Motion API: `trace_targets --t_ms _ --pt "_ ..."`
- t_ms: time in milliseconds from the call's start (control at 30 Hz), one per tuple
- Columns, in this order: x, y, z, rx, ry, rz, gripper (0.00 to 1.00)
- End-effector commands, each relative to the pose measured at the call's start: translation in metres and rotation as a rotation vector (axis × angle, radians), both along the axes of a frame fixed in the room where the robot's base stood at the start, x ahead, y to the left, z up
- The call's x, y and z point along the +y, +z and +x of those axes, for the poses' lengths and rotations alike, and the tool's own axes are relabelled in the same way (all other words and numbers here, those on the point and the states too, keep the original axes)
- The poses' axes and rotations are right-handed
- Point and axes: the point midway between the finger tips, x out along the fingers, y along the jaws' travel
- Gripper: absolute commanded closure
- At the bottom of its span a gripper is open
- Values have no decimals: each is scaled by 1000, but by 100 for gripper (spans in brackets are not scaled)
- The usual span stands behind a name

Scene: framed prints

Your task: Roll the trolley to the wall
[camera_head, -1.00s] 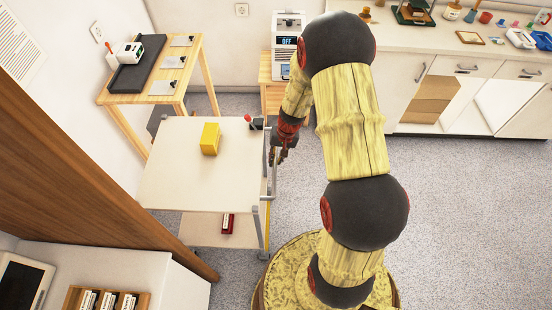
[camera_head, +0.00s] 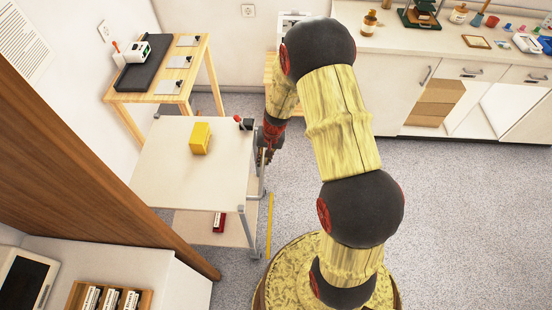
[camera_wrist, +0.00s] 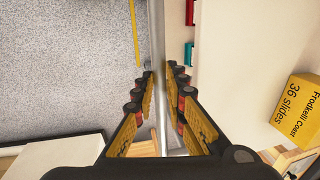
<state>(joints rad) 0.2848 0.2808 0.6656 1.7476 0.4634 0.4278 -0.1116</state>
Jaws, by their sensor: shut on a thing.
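The trolley (camera_head: 175,180) has a pale top and a lower shelf. It stands left of my arm in the head view, beside the left wall. A yellow box (camera_head: 200,138) sits on its top; its label reads "36 slides" in the wrist view (camera_wrist: 298,108). My gripper (camera_wrist: 160,74) is shut on this handle at the trolley's right edge. In the head view my gripper (camera_head: 267,152) is partly hidden by my arm.
A wooden table (camera_head: 150,98) stands behind the trolley. A brown panel (camera_head: 95,170) and low cabinet (camera_head: 150,270) are at the lower left. A yellow floor line (camera_head: 269,225) runs just right of the trolley. Open floor (camera_head: 460,220) lies at the right.

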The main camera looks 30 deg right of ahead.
Motion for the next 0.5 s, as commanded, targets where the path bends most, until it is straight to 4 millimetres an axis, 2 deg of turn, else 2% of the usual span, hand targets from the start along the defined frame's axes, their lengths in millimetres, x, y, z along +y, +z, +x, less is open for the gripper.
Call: trace_targets --t_ms 33,500 --pt "14 2 8 0 7 1 100" --pt "123 2 82 1 6 0 100"
